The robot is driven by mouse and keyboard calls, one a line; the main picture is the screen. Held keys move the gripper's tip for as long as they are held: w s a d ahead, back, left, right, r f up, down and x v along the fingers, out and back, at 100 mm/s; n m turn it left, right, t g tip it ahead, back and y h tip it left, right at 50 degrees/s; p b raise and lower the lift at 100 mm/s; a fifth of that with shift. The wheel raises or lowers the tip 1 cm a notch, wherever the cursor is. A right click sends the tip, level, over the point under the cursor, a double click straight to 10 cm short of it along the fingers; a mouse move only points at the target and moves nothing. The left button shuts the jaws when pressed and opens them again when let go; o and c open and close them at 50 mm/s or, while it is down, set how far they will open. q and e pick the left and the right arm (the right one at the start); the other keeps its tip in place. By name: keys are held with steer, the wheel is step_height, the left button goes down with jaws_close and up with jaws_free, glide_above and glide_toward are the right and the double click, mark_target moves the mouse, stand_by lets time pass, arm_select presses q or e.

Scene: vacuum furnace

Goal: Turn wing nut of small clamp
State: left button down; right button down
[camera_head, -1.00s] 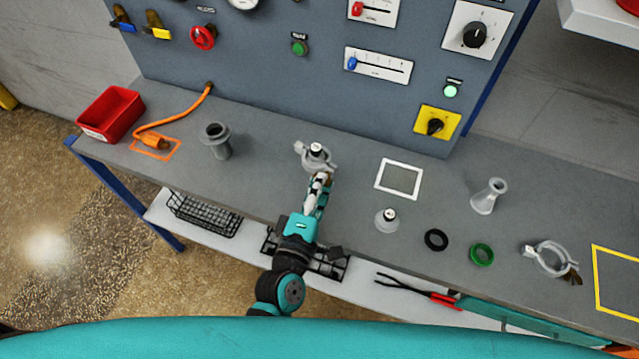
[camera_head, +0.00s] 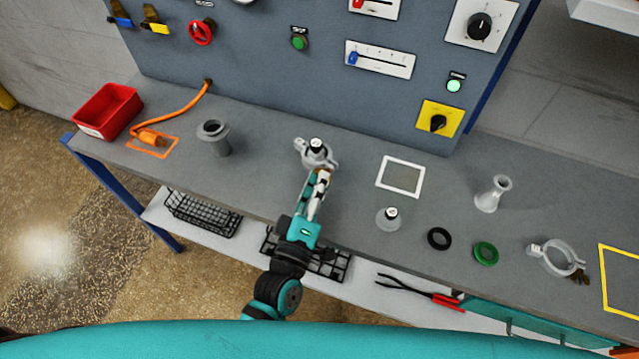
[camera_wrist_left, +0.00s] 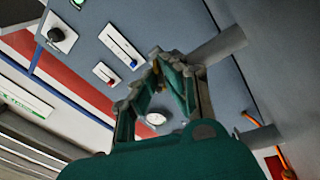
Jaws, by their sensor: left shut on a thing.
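The small clamp (camera_head: 304,150) is a light grey ring with lugs. It stands upright on the bench around a fitting with a black-and-white top (camera_head: 316,147). My left gripper (camera_head: 323,174) reaches in from the front and is shut at the clamp's near right side. Its fingers largely hide the wing nut, of which only a brownish bit shows. In the left wrist view the fingers of the left gripper (camera_wrist_left: 157,62) meet at their tips, with a small brass-coloured bit between them. My right gripper is not in view.
A larger clamp (camera_head: 540,248), a green ring (camera_head: 486,253), a black ring (camera_head: 439,239), a capped fitting (camera_head: 388,222) and a flared tube (camera_head: 488,200) stand to the right. A grey flanged pipe (camera_head: 217,143) and red bin (camera_head: 106,112) are left. The control panel (camera_head: 250,75) rises behind.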

arm_select(q)
steer(key=shift+m+h+b, duration=0.3)
steer(key=shift+m+h, duration=0.2)
steer(key=shift+m, duration=0.7)
steer(key=c, duration=1.5)
jaws_free()
steer(key=shift+o, duration=0.2)
steer(key=v, duration=1.2)
steer(key=shift+f, duration=0.25)
steer(key=shift+d, duration=0.1)
